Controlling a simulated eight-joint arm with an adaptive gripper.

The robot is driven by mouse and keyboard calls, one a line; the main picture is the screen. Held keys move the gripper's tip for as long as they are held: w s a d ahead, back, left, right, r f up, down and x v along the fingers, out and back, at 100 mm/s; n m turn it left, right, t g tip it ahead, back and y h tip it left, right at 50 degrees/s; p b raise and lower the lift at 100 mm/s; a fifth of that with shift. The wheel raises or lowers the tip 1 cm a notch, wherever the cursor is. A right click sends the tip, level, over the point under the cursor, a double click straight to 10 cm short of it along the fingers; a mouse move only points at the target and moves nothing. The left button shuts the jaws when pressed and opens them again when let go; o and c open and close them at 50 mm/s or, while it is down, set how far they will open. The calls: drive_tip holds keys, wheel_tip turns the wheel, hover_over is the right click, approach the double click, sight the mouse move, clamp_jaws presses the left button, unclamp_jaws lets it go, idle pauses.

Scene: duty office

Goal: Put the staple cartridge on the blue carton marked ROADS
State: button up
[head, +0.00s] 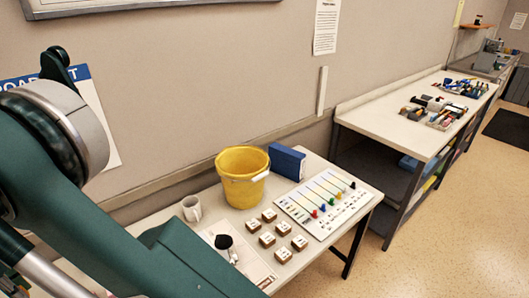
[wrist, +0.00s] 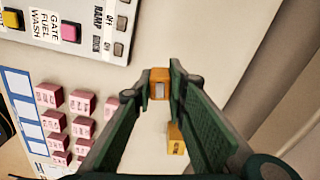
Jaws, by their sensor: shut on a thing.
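My gripper (wrist: 158,86) is in the wrist view, its green fingers closed on a small orange block with a grey face, which I take to be the staple cartridge (wrist: 160,76). A second yellow-orange block (wrist: 176,140) with a dark label shows beyond and between the fingers. In the head view a blue box (head: 287,163) stands upright on the near table, right of the yellow bucket; I cannot read ROADS on it. It does not show in the wrist view. The gripper is outside the head view, where only my arm shows.
The yellow bucket (head: 242,178), white mug (head: 191,208), several wooden blocks (head: 267,239) and a board with coloured pegs (head: 324,205) share the near table. The wrist view shows pink blocks (wrist: 83,103) and a button panel (wrist: 75,25). A longer workbench (head: 385,114) stands at right.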

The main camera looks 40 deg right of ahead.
drive_tip(key=w+d+r, duration=0.2)
drive_tip(key=w+d, duration=0.2)
drive_tip(key=d, duration=0.7)
drive_tip(key=w+d+r, duration=0.3)
drive_tip(key=w+d, duration=0.1)
drive_tip(key=d, duration=0.7)
wheel_tip(320, 180, up, 11)
drive_tip(key=m+p, duration=1.1)
drive_tip(key=m, duration=1)
hover_over(287, 150)
drive_tip(key=shift+w+d, duration=0.15)
drive_tip(key=shift+f, duration=3.1)
